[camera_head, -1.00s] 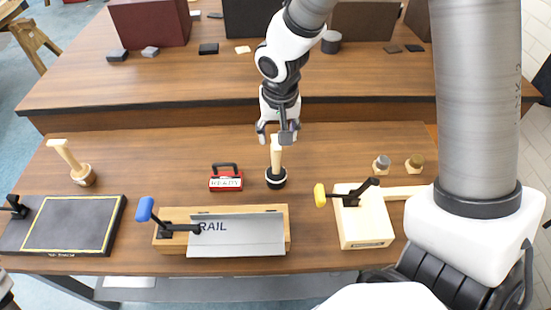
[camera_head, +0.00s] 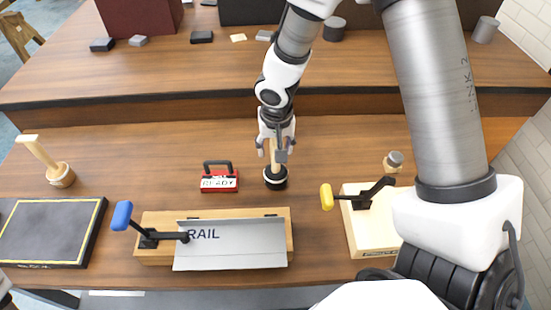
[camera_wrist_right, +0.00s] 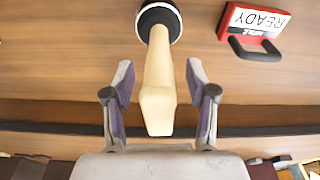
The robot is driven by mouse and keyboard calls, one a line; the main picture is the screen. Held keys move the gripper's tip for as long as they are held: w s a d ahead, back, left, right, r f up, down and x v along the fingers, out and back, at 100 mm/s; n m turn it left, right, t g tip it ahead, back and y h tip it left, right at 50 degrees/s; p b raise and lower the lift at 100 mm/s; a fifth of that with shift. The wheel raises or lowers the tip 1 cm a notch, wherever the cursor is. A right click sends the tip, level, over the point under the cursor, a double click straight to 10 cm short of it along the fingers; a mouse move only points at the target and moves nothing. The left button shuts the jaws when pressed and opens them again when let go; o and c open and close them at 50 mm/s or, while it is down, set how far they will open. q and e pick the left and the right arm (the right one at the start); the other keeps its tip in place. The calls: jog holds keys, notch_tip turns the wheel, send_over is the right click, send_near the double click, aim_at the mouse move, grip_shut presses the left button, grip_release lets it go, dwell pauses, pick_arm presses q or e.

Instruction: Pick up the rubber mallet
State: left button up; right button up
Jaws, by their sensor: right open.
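The rubber mallet (camera_head: 275,177) stands on its black head on the wooden bench, its pale handle pointing up. In the right wrist view the mallet (camera_wrist_right: 158,75) has its handle end between my fingers and its dark head at the top edge. My right gripper (camera_head: 271,153) comes down from above over the handle. In the right wrist view the right gripper (camera_wrist_right: 160,78) is open, one finger on each side of the handle, with gaps on both sides. My left gripper is not in view.
A red READY block (camera_head: 219,179) stands just left of the mallet. A RAIL plate fixture (camera_head: 230,243) with a blue-handled clamp lies in front. A yellow-handled clamp block (camera_head: 365,235) is at the right. A pale-handled tool (camera_head: 60,176) and black board (camera_head: 45,230) are at the left.

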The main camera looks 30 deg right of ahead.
jog(key=shift+w+d, duration=0.1)
jog(key=shift+w, duration=0.05)
grip_shut()
jog(key=shift+r, duration=0.1)
